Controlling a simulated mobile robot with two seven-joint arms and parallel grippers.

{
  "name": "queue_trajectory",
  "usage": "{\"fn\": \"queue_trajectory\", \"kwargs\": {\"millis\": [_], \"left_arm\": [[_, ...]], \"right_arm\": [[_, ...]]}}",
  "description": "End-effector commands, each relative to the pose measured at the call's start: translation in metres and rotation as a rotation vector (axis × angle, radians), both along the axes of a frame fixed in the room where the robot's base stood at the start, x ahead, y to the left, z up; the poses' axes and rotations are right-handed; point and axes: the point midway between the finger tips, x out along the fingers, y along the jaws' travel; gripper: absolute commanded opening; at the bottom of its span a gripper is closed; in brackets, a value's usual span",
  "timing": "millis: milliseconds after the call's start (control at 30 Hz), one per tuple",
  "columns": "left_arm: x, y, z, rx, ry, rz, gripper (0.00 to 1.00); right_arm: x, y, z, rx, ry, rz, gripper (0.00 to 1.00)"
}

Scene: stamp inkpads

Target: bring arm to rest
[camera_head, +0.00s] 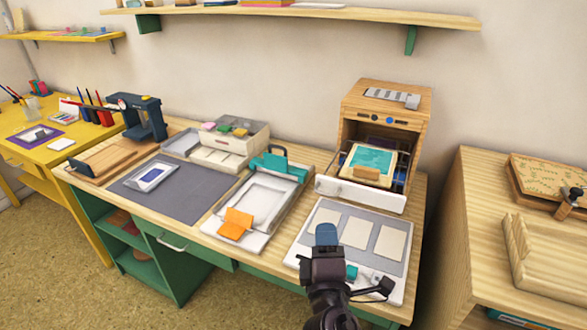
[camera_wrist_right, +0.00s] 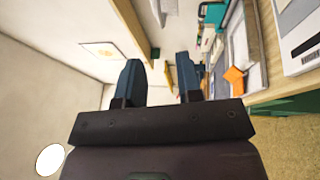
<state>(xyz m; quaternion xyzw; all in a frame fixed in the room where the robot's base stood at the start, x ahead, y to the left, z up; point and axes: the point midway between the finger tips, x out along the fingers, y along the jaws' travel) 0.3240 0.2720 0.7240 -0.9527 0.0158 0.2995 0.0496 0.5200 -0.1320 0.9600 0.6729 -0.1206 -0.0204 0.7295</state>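My right gripper (camera_head: 326,236) comes in from the bottom of the head view, over the front part of the grey board (camera_head: 318,232) on the table. In the right wrist view the two blue fingers of this gripper (camera_wrist_right: 158,75) stand apart. Nothing shows between them, so it is open and empty. My left gripper is in neither view.
The wooden table (camera_head: 225,262) holds an orange sponge-like piece (camera_head: 236,223) on a white tray (camera_head: 268,203), a wooden cabinet (camera_head: 388,102) with its drawer (camera_head: 360,193) out, and a dark blue press (camera_head: 150,118). A side bench (camera_head: 475,220) stands at right.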

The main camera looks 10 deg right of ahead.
Motion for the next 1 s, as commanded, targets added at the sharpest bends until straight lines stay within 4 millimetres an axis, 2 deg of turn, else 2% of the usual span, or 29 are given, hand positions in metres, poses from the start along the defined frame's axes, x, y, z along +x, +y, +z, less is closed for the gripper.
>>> {"fn": "queue_trajectory", "kwargs": {"millis": [133,333,567,767,867,1000], "left_arm": [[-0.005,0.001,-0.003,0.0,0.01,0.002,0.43],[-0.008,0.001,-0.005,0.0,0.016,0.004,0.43],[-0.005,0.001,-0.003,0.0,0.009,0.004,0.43],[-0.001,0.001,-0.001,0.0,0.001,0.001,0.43],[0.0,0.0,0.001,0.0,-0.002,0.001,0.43],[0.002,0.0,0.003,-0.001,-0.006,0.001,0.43]], "right_arm": [[0.0,0.001,-0.001,0.054,-0.009,0.011,0.33],[0.004,0.005,-0.015,0.401,0.015,0.101,0.33],[-0.006,-0.01,-0.061,0.847,0.108,0.157,0.33],[-0.037,-0.038,-0.113,1.202,0.213,0.125,0.33],[-0.06,-0.055,-0.141,1.362,0.263,0.082,0.33],[-0.103,-0.086,-0.179,1.545,0.332,-0.011,0.33]]}}
